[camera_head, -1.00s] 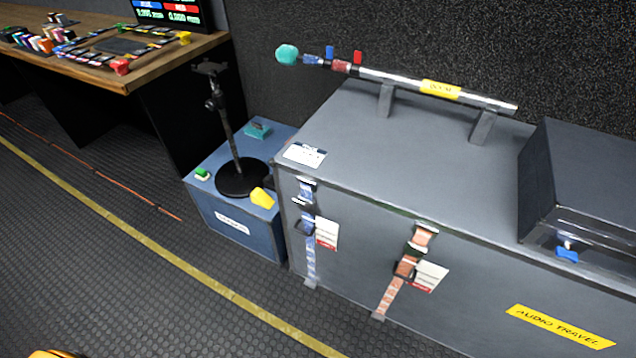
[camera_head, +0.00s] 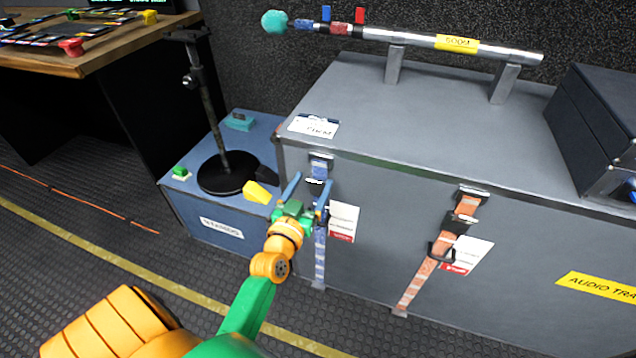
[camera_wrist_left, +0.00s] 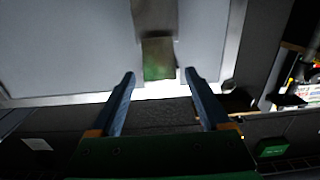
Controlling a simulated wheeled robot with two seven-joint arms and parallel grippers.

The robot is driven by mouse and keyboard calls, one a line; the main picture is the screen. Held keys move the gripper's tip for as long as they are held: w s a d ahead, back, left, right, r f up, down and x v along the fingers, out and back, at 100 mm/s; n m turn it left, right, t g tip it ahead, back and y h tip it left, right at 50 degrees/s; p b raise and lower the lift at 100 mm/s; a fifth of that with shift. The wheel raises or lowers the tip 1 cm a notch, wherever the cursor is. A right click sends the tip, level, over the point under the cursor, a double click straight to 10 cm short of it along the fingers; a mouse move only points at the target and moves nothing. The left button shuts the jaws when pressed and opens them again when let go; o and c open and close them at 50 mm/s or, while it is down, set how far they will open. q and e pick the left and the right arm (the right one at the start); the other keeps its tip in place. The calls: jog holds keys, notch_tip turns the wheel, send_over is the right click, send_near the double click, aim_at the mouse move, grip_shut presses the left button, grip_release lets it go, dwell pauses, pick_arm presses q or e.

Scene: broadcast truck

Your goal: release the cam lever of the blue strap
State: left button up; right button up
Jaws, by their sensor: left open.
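The blue strap (camera_head: 320,245) runs down the front of the grey case near its left end. Its dark cam buckle (camera_head: 316,187) sits below the case's top edge, partly hidden by my gripper, so I cannot tell the lever's angle. My left gripper (camera_head: 308,190) is open, its two blue fingers in front of the strap, either side of the buckle area. In the left wrist view, the open fingers (camera_wrist_left: 160,86) are apart and empty, with a strap end or buckle part (camera_wrist_left: 158,58) just beyond the gap. My right gripper is not in view.
An orange strap (camera_head: 423,272) with its own buckle hangs to the right. A white tag (camera_head: 343,221) hangs close beside the blue strap. A blue box (camera_head: 208,240) with a black stand (camera_head: 225,176) is left of the grey case (camera_head: 440,130). The floor in front is open.

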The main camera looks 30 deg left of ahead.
pick_arm(q)
jog(key=shift+x, duration=1)
grip_shut()
jog(key=r+p, duration=0.1)
jog(key=p, duration=0.3)
jog(key=shift+w+r+g+h, duration=0.1)
jog(key=shift+w+g+h, duration=0.05)
jog(key=shift+g+h, duration=0.2)
jog(key=shift+g+p, duration=0.25)
jog(key=shift+p, duration=0.2)
jog(key=shift+w+f, duration=0.1)
jog(key=shift+f, duration=0.4)
